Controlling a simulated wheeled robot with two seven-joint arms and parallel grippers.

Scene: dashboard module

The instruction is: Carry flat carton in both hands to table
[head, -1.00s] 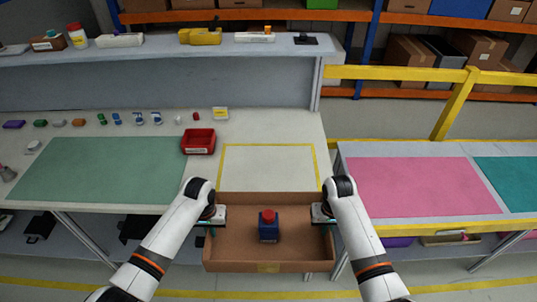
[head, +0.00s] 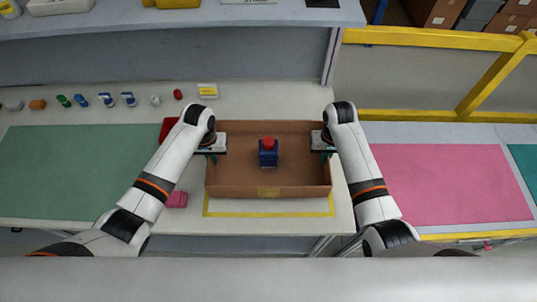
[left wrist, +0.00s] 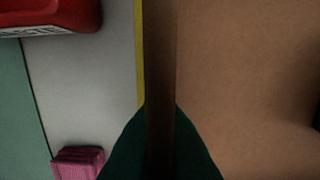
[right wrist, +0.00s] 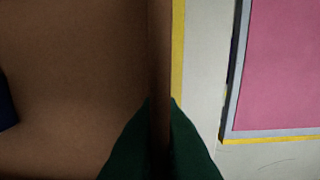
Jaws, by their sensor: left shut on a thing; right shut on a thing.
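The flat carton (head: 230,178) is an open, shallow brown box, level in the head view, over the yellow-outlined area (head: 270,213) of the white table (head: 190,223). I cannot tell whether its base touches the table. A dark blue block with a red top (head: 268,153) stands inside it. My left gripper (head: 213,150) is shut on the left wall, and my right gripper (head: 324,148) is shut on the right wall. In the left wrist view the left wall (left wrist: 160,60) runs between the fingers. In the right wrist view the right wall (right wrist: 159,60) does the same.
A green mat (head: 70,170) is at left. A separate table with a pink mat (head: 450,180) is at right. A raised shelf (head: 200,22) runs behind.

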